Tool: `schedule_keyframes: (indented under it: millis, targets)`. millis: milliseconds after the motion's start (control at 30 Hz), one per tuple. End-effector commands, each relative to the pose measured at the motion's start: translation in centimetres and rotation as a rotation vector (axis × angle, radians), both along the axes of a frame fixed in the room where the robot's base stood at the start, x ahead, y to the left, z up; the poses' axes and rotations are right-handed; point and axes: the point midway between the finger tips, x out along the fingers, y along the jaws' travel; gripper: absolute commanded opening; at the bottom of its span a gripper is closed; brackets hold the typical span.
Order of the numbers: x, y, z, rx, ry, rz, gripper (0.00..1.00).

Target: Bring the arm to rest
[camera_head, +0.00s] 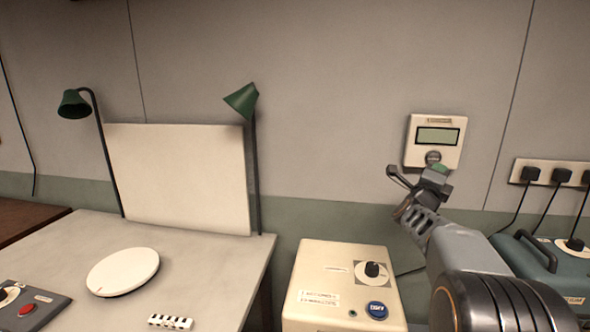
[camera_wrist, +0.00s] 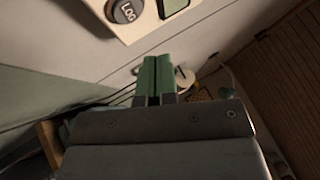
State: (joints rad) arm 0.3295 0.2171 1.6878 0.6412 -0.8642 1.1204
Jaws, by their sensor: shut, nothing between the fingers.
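My gripper (camera_head: 430,177) is raised in front of the wall at the right of the head view, just below a wall panel. In the wrist view its green fingertips (camera_wrist: 157,75) are side by side and shut, with nothing between them. The wall panel (camera_head: 412,152) is cream, with a grey-green display and a round grey button. The wrist view shows this button (camera_wrist: 126,11), marked LOG, beyond the fingertips. I cannot tell the exact gap between my fingers and the panel.
A cream box (camera_head: 325,264) with a black knob and a blue button stands below. At right are a power strip (camera_head: 552,168) with cords and a teal case (camera_head: 530,276). At left, a table (camera_head: 214,257) holds a white disc (camera_head: 123,271), a backdrop (camera_head: 178,175) and green lamps (camera_head: 242,100).

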Motion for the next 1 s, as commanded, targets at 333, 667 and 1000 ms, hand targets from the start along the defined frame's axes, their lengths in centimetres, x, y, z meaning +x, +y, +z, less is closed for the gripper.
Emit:
schedule_keyframes:
  millis: [333,667,1000]
  targets:
    - [-2.2,15.1,-3.8,-0.329,0.807,0.457,0.0]
    - [-15.5,25.1,-12.3,-0.852,1.509,0.944,0.0]
    - [-26.1,26.8,-16.6,-1.184,1.85,1.255,0.0]
